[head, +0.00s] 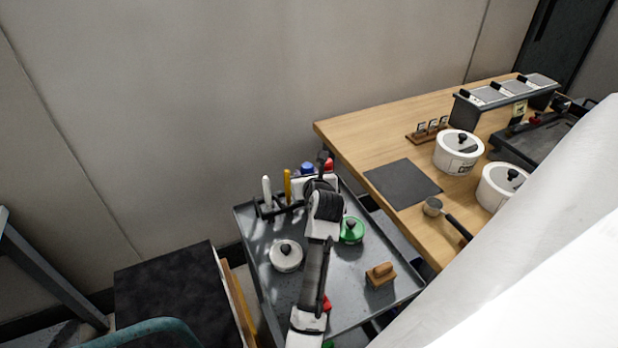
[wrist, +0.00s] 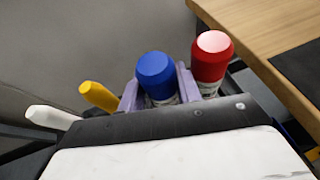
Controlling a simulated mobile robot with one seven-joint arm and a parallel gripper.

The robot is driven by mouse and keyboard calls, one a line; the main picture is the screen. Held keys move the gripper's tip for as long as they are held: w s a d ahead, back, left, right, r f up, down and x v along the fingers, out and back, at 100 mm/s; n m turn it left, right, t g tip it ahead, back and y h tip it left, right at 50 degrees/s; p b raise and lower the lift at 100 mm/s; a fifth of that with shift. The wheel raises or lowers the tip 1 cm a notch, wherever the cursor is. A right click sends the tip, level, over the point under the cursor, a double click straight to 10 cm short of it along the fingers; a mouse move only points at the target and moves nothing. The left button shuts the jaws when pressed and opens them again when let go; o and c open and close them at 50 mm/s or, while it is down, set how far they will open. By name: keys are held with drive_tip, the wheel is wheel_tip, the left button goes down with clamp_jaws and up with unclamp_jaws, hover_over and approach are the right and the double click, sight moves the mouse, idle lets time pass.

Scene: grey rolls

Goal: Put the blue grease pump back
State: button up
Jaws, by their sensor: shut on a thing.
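The blue grease pump (wrist: 155,72) stands between the two purple fingers of my gripper (wrist: 159,90) in the wrist view, with its rounded blue top showing above them. My gripper is shut on it. Its lower part is hidden by my wrist. In the head view the blue top (head: 307,168) shows just behind my gripper (head: 316,182), over the far edge of the grey cart (head: 330,284). A red bottle (wrist: 212,56) stands close to the right of it, apart from the fingers. I cannot tell whether the blue pump touches the holder.
A yellow handle (head: 287,186) and a white handle (head: 266,190) stand in a dark rack (head: 262,212) at left. The wooden table (head: 375,140) rises at right.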

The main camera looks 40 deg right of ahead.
drive_tip(key=shift+r, duration=0.1)
drive_tip(key=o, duration=0.7)
drive_tip(key=b+v, duration=0.1)
drive_tip(key=v, duration=1.1)
drive_tip(key=shift+b, duration=0.4)
drive_tip(key=shift+r, duration=0.1)
